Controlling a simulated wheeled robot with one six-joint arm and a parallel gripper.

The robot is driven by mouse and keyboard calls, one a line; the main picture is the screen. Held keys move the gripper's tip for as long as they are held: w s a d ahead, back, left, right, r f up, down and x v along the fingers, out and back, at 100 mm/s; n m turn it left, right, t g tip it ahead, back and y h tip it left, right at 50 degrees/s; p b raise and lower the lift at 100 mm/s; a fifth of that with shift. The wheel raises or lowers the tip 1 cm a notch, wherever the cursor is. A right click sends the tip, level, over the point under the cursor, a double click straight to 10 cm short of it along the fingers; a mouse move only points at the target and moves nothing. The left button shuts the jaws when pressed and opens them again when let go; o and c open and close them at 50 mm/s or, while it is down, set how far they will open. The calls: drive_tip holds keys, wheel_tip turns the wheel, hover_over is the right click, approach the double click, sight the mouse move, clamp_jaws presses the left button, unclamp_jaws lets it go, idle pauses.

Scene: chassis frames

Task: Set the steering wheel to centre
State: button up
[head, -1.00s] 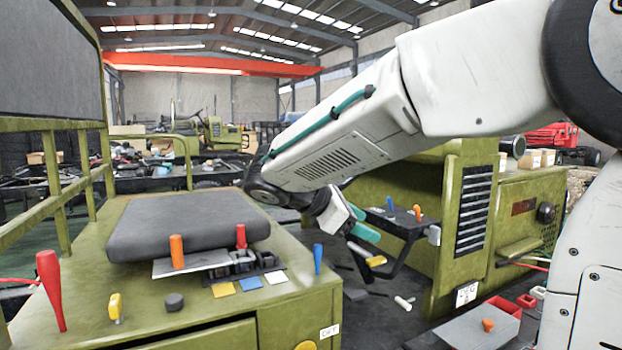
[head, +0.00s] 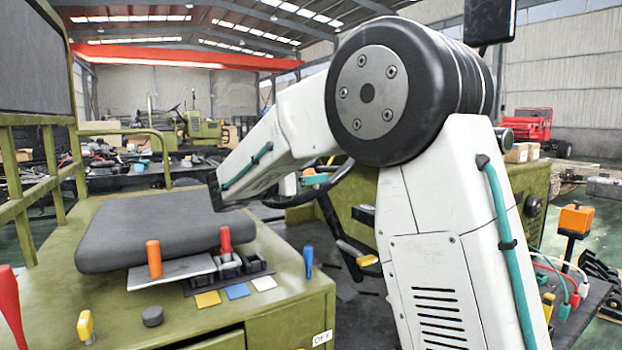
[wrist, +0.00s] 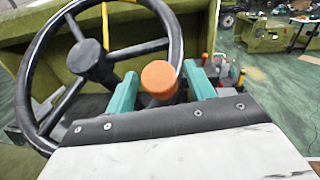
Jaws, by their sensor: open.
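The black steering wheel (wrist: 88,58) fills the left of the wrist view, its spokes meeting at a round hub. In the head view part of its rim (head: 343,180) shows, with the rest hidden behind my arm. An orange knob (wrist: 160,78) is at the wheel's right rim. My gripper (wrist: 162,84) is open, with one teal finger on each side of the knob. I cannot tell whether the fingers touch it. In the head view a teal part of my gripper (head: 316,179) shows beside the wheel, mostly hidden.
A green console (head: 230,290) with a dark seat cushion (head: 160,225) and several coloured levers stands at left. A yellow-tipped lever (head: 357,252) is below the wheel. At right an orange box (head: 576,218) stands on a post.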

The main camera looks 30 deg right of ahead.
drive_tip(key=shift+d, duration=0.4)
